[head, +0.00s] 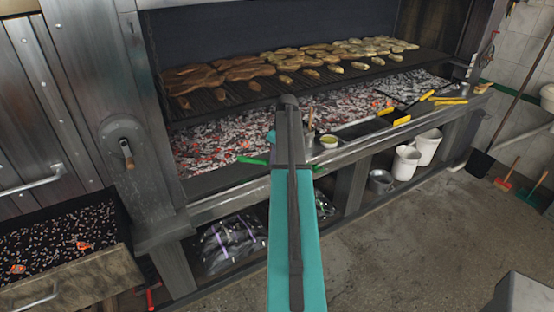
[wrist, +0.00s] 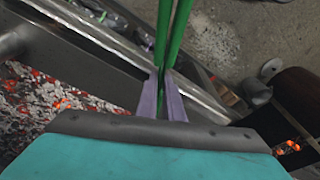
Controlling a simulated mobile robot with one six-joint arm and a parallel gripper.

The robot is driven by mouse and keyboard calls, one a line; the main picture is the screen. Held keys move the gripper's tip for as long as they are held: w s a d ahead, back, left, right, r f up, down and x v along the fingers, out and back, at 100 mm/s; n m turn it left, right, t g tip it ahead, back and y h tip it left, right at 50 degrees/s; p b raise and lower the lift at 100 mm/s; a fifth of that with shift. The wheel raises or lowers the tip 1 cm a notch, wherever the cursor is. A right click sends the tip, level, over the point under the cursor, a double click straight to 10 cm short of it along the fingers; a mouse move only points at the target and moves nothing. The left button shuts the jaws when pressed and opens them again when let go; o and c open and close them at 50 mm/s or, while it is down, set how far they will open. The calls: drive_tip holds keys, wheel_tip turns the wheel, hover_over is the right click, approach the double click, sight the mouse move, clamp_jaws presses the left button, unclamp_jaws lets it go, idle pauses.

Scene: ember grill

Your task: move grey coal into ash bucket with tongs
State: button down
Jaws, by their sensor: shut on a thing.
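My gripper (wrist: 165,98) is shut on the green tongs (wrist: 172,35), whose two long arms run up out of the wrist view. In the head view my arm covers the gripper, and green pieces of the tongs (head: 252,160) show on both sides of it, over the grill's front edge. The ember bed (head: 222,133) holds red and grey coals; it also shows in the wrist view (wrist: 40,118). I cannot single out one grey coal. White buckets (head: 405,163) and a grey metal pot (head: 381,182) stand below the grill at right; I cannot tell which is the ash bucket.
Food lies on the grate (head: 215,97) above the embers. Yellow-handled tools (head: 450,102) and a small bowl (head: 329,141) sit along the front ledge. An open drawer (head: 65,275) of embers stands at lower left. The floor (head: 400,250) at right is mostly clear.

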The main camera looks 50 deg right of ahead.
drive_tip(key=shift+w+d+f+b, duration=0.1)
drive_tip(key=shift+w+f+b, duration=0.1)
drive_tip(key=shift+w+f, duration=0.45)
drive_tip(key=shift+w+a+f+b, duration=0.1)
drive_tip(key=shift+w+f+b, duration=0.15)
drive_tip(key=shift+w, duration=0.65)
drive_tip(key=shift+w+d+f+b, duration=0.15)
drive_tip(key=shift+w+f, duration=0.25)
drive_tip(key=shift+w, duration=0.4)
drive_tip(key=c, duration=2.3)
unclamp_jaws()
drive_tip(key=shift+w, duration=0.1)
drive_tip(key=o, duration=0.7)
drive_tip(key=shift+m+h, duration=0.3)
drive_tip(key=shift+m, duration=0.3)
drive_tip(key=w+a, duration=0.1)
drive_tip(key=a, duration=0.2)
drive_tip(key=w+a+f+b, duration=0.1)
drive_tip(key=shift+w+a+f, duration=0.1)
drive_tip(key=shift+w+a, duration=0.2)
drive_tip(key=shift+a, duration=0.05)
drive_tip(key=shift+w+d+f, duration=0.1)
drive_tip(key=shift+w, duration=1.3)
drive_tip(key=shift+w+f, duration=0.1)
drive_tip(key=shift+w, duration=1.25)
drive_tip(key=shift+c, duration=0.4)
